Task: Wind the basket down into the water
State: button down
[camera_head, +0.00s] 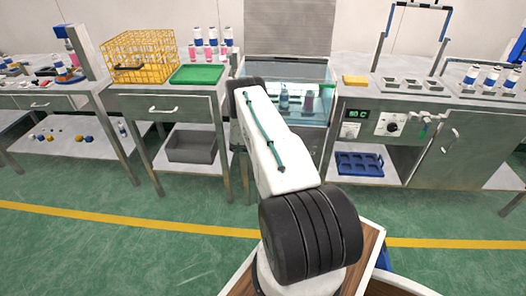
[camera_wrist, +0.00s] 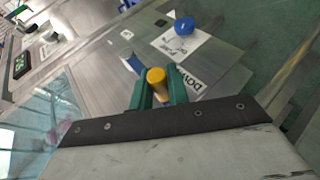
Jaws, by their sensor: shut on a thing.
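The glass water tank (camera_head: 318,76) stands at the back middle in the head view, with water and a few bottles (camera_head: 284,98) in it. A basket around them is not clearly visible. In the wrist view, my gripper's green fingers (camera_wrist: 158,92) are shut on a yellow cylindrical grip (camera_wrist: 156,76). In the head view my arm hides the gripper and this grip. A label reading DOWN (camera_wrist: 188,78) lies just beside the fingers, on a metal panel. The tank's glass (camera_wrist: 48,115) shows at the lower left of the wrist view.
A blue ball knob (camera_wrist: 184,26) sits beyond the grip. A yellow wire basket (camera_head: 140,57) and a green tray (camera_head: 197,74) stand on the left table. An 80 C display (camera_head: 352,114) is on the right unit's front. Green floor (camera_head: 120,215) is open in front.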

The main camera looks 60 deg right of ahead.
jog(key=shift+f, duration=0.4)
jog(key=c, duration=1.3)
grip_release()
jog(key=shift+c, duration=0.2)
jog(key=shift+r, duration=0.1)
jog(key=v, duration=0.7)
jog(key=shift+w+a, duration=0.25)
jog(key=shift+a, duration=0.1)
